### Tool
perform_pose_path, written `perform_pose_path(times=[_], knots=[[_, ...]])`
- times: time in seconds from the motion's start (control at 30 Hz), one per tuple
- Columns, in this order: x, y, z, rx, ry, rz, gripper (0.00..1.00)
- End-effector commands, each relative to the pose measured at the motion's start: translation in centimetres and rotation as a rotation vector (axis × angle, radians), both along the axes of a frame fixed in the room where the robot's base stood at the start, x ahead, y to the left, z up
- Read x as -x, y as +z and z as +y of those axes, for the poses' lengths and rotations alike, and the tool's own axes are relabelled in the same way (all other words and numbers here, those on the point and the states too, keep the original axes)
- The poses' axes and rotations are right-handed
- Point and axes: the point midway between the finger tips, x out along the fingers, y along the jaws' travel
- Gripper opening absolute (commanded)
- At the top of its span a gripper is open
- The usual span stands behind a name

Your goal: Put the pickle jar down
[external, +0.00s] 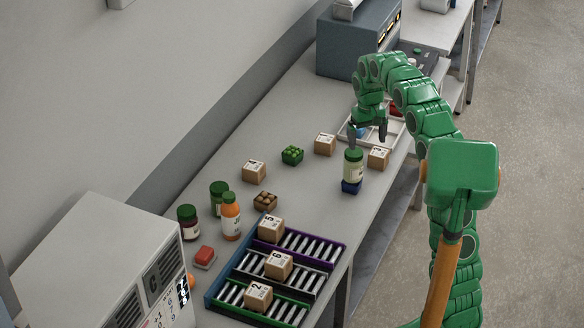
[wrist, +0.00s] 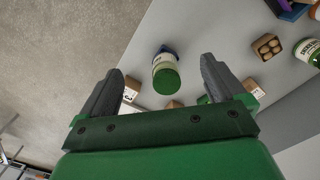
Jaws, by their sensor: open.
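A jar with a green lid and pale label (external: 353,168) stands upright on a small blue block (external: 351,187) near the table's right edge. It also shows from above between my fingers in the wrist view (wrist: 166,78). A second green-lidded jar (external: 218,200) stands at the left of the table and at the right of the wrist view (wrist: 308,52). I cannot read either label surely enough to tell which holds pickles. My gripper (external: 368,134) is open and empty, a little above and beyond the jar on the block, apparently not touching it.
An orange bottle (external: 230,216) and roller racks (external: 318,247) are nearer. A white tray (external: 395,132) lies near my gripper. The table's middle has free room.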

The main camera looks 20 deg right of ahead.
Motion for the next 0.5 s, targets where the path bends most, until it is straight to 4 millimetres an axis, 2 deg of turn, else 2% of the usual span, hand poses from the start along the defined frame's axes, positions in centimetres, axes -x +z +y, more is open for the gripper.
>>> perform_pose_path(times=[0.03,0.23,0.5], knots=[[1.3,0.4,0.1,0.000,0.000,0.003,0.97],[6.4,1.2,0.2,0.000,-0.002,0.018,0.97],[13.3,1.4,0.4,0.000,-0.003,0.039,0.97]])
